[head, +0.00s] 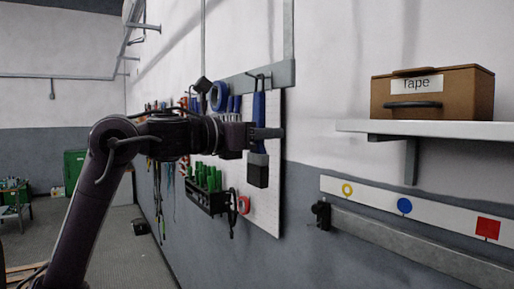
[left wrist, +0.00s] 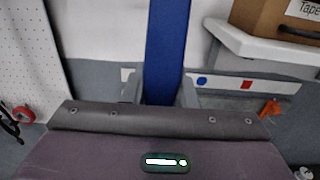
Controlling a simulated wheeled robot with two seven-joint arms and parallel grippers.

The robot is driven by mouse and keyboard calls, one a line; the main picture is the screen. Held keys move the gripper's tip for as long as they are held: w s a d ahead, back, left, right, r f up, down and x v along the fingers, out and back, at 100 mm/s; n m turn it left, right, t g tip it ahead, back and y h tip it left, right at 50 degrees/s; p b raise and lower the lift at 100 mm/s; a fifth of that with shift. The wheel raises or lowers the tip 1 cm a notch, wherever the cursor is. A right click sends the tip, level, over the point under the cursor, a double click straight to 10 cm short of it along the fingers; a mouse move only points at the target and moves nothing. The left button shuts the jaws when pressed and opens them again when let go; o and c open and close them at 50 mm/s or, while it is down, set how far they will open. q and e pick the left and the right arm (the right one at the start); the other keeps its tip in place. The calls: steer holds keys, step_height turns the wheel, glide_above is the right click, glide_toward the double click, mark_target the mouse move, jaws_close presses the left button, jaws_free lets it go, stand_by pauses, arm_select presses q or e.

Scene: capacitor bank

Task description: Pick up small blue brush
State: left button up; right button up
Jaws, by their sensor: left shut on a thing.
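The small blue brush (head: 259,106) is upright at the right edge of the white pegboard, with its blue handle up and a dark head (head: 257,173) below. Its top is close to a hook; I cannot tell whether it still hangs on it. My left gripper (head: 266,133) reaches in from the left and is shut on the handle. In the left wrist view the blue handle (left wrist: 166,48) stands between the two fingers (left wrist: 160,90). My right gripper is not in view.
The pegboard (head: 265,205) holds blue tape (head: 219,96), green-handled tools (head: 208,177) in a black rack, and red tape (head: 243,204). To the right, a shelf (head: 450,130) bears a brown Tape box (head: 440,98). A strip with coloured shapes (head: 375,199) is below.

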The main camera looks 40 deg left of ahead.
arm_select(q)
steer(key=shift+c, duration=0.9)
